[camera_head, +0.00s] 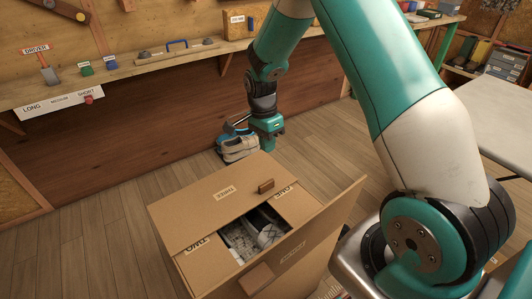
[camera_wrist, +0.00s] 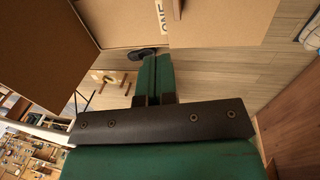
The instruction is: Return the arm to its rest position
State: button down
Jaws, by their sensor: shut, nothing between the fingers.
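My gripper (camera_head: 268,140), teal, hangs at the end of my bent arm behind the cardboard cabinet in the head view. In the wrist view my gripper's two green fingers (camera_wrist: 154,62) lie together with nothing between them. The cardboard cabinet (camera_head: 190,212) stands below and in front of the gripper, with a label reading THREE on top. The gripper looks apart from it, though the exact gap is hard to tell. In the wrist view a cardboard surface with a label reading ONE (camera_wrist: 163,18) lies beyond the fingertips.
The cabinet's open top shows grey and white contents (camera_head: 252,236). A blue and white shoe-like item (camera_head: 237,146) is near the gripper. A wall shelf (camera_head: 130,72) with tools runs behind. A pale table (camera_head: 492,112) is at the right. Wooden floor (camera_head: 95,235) is clear at the left.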

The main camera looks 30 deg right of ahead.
jog(key=shift+r, duration=0.3)
jog(key=s+a+r+n+t+y, duration=0.1)
jog(key=s+a+r+n, duration=0.35)
jog(key=a+r, duration=0.2)
jog(key=s+a+r+n+y, duration=0.1)
jog(key=s+a+r+n, duration=0.35)
jog(key=r+n, duration=0.2)
jog(key=s+a+r+n+y, duration=0.1)
jog(key=s+a+r+n, duration=0.3)
jog(key=s+n, duration=0.35)
jog(key=s+a+r+n+y, duration=0.1)
jog(key=s+a+r+n, duration=0.4)
jog(key=s, duration=0.4)
notch_tip(320, 180, up, 12)
jog(key=p, duration=1.3)
jog(key=shift+d+n+t, duration=0.3)
jog(key=shift+n+t, duration=0.05)
jog(key=shift+t, duration=0.05)
jog(key=shift+f, duration=0.15)
